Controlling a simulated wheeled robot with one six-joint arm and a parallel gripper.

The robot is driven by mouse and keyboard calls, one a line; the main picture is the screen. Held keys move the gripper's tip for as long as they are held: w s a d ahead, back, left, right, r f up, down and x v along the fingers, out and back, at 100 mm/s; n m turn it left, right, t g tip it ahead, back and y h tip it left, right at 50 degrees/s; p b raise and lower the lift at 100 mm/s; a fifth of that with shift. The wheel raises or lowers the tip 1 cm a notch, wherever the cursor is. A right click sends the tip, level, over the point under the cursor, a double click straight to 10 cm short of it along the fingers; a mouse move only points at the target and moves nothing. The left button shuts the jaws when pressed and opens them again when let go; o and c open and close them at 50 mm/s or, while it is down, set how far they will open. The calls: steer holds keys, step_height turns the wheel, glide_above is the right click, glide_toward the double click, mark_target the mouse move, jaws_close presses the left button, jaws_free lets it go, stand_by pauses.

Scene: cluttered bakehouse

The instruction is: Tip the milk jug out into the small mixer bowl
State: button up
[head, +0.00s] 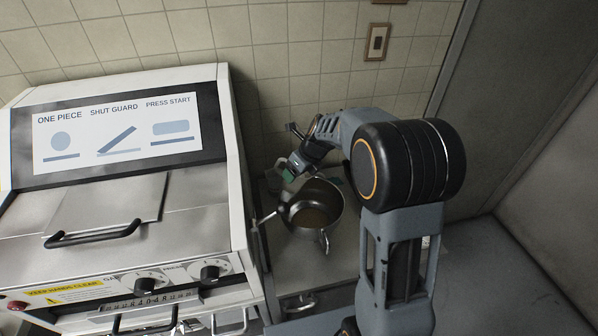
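The small mixer bowl (333,222) is a shiny metal bowl on the grey worktop right of the big machine, seen from above, with something brownish inside. A small rounded metal piece (285,212) shows at its left rim; I cannot tell whether it is part of the bowl or another vessel. My gripper (287,171) is at the far side of the bowl, small and partly hidden by my own arm. A small green patch shows at its end. I cannot make out whether its fingers are open or shut. I cannot pick out the milk jug with certainty.
A large white and grey machine (125,225) with a sloped sign, handles and knobs fills the left, close beside the bowl. Grey panels (530,130) stand on the right.

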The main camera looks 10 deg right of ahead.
mark_target(305, 183)
steer(key=shift+d+f+t+y, duration=0.1)
steer(key=shift+t+y, duration=0.5)
steer(key=shift+f+b, duration=0.2)
steer(key=shift+b, duration=0.6)
steer(key=shift+t+y+b, duration=0.4)
steer(key=shift+b, duration=0.5)
steer(key=b, duration=0.3)
steer(key=shift+y, duration=0.3)
steer(key=t+y+b, duration=0.1)
steer(key=b, duration=0.2)
steer(key=t+y+b, duration=0.1)
steer(key=b, duration=0.3)
steer(key=shift+s+d+f, duration=0.1)
steer(key=shift+s+f, duration=0.05)
steer(key=shift+f, duration=0.2)
steer(key=b, duration=0.3)
steer(key=shift+f+t+y, duration=0.15)
steer(key=shift+t+y, duration=0.15)
steer(key=f+t+y+b, duration=0.1)
steer(key=b, duration=0.5)
steer(key=s+d+f+t+y+b, duration=0.1)
steer(key=t+y+b, duration=0.1)
steer(key=b, duration=0.4)
steer(key=shift+d+f+y, duration=0.1)
steer(key=shift+f+y, duration=0.15)
steer(key=shift+y, duration=0.05)
steer(key=shift+s+d+f+t+y+b, duration=0.15)
steer(key=shift+t+y+b, duration=0.25)
steer(key=shift+b, duration=0.65)
